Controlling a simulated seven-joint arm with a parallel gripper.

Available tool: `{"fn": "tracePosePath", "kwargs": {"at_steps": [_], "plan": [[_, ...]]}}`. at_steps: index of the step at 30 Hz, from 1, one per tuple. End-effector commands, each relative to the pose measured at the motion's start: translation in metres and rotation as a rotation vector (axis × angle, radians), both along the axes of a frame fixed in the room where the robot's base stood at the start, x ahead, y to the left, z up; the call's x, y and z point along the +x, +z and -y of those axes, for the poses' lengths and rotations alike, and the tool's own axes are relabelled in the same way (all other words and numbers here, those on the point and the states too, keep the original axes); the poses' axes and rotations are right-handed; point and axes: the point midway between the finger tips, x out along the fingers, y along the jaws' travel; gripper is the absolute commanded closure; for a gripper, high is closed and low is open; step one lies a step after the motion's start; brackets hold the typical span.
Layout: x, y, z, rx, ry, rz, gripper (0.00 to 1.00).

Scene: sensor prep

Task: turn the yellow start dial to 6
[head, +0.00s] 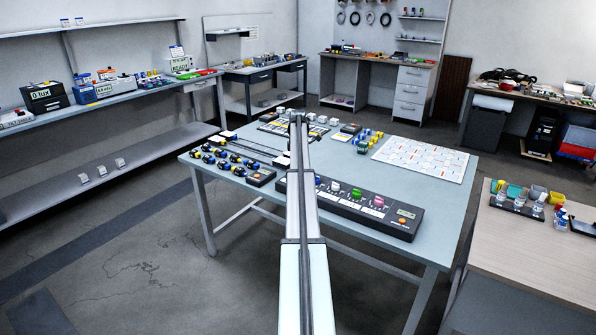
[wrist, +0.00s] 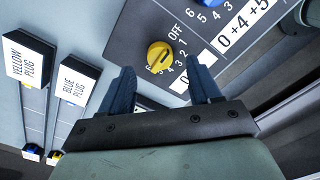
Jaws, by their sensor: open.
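The yellow start dial (wrist: 160,57) sits on a dark panel in the wrist view, with a white scale from OFF through numbers up to 6 around it. A dark line crosses the dial's face, but I cannot tell surely which mark it points to. My gripper (wrist: 160,67) is open, one finger on each side of the dial in the picture and nothing between them. I cannot tell whether the fingertips reach down beside it. In the head view the long dark panel (head: 345,210) lies on the table, and my arm hides part of it, including the yellow dial.
A blue dial (wrist: 211,3) is close above right, beside a white label (wrist: 240,25) reading 0+4+5. Yellow plug (wrist: 30,58) and blue plug (wrist: 75,80) labels stand at left. On the panel are green (head: 356,192) and pink (head: 378,201) knobs. A white sheet (head: 420,158) lies behind.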

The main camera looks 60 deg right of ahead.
Motion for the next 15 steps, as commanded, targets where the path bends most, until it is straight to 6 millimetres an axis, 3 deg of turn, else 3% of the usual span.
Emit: {"fn": "tracePosePath", "kwargs": {"at_steps": [6, 15], "plan": [[0.0, -0.027, 0.0, 0.0, 0.0, 0.0, 0.37], [0.0, -0.038, 0.0, -0.001, 0.0, 0.001, 0.37]]}}
